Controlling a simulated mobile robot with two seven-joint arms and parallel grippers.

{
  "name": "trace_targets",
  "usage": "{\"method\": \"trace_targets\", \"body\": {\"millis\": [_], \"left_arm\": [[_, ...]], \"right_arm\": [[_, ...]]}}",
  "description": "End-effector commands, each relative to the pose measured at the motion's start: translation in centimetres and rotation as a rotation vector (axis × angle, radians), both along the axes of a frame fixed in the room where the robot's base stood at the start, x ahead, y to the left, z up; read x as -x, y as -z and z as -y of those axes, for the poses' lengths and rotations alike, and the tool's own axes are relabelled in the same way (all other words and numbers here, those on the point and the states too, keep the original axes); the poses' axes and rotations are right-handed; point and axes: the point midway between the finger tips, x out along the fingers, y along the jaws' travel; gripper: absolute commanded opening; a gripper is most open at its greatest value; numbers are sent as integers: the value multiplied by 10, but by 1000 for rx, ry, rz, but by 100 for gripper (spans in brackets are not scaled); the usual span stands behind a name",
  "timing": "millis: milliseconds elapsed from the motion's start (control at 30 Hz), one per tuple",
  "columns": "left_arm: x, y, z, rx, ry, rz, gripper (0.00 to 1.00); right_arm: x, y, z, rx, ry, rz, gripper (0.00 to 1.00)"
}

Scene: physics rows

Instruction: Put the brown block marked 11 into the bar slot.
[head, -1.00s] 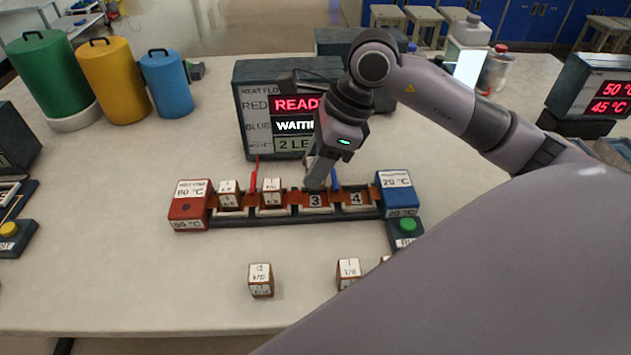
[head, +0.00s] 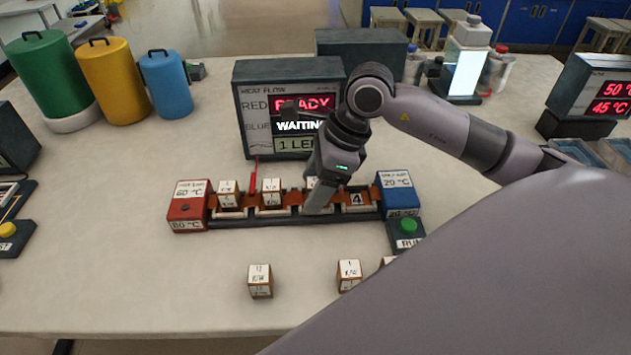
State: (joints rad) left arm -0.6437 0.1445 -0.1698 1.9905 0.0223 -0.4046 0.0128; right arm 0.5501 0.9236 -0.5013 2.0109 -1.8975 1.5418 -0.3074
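The bar (head: 277,222) holds a row of slots between a red end block (head: 189,205) and a blue end block (head: 398,194). The two left slots hold brown blocks with white labels (head: 228,195) (head: 271,195). My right gripper (head: 318,205) points down at the third slot, where a white-labelled block (head: 311,183) shows partly behind its finger. I cannot tell whether the fingers still grip it. The fourth slot, marked 4 (head: 358,200), is empty. I cannot read a clear 11 on any block. My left gripper is out of view.
Loose labelled blocks lie in front of the bar (head: 260,281) (head: 349,275), and another is mostly hidden by my arm. A display box (head: 247,133) stands behind the bar. A green button (head: 408,227) is at its right.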

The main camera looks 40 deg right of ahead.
Motion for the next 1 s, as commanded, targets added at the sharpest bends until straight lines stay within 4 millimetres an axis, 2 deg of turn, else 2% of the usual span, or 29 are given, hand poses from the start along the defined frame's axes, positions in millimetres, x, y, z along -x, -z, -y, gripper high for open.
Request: {"method": "trace_targets", "body": {"millis": [300,367,700,833,1000], "left_arm": [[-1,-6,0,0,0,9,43],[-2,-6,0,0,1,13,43],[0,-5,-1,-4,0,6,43],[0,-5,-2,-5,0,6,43],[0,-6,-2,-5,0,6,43]], "right_arm": [[0,-8,2,1,1,2,64],[2,-17,5,2,2,4,64],[16,-85,29,2,2,5,64],[20,-103,35,1,2,4,64],[24,-113,39,0,0,1,64]]}}
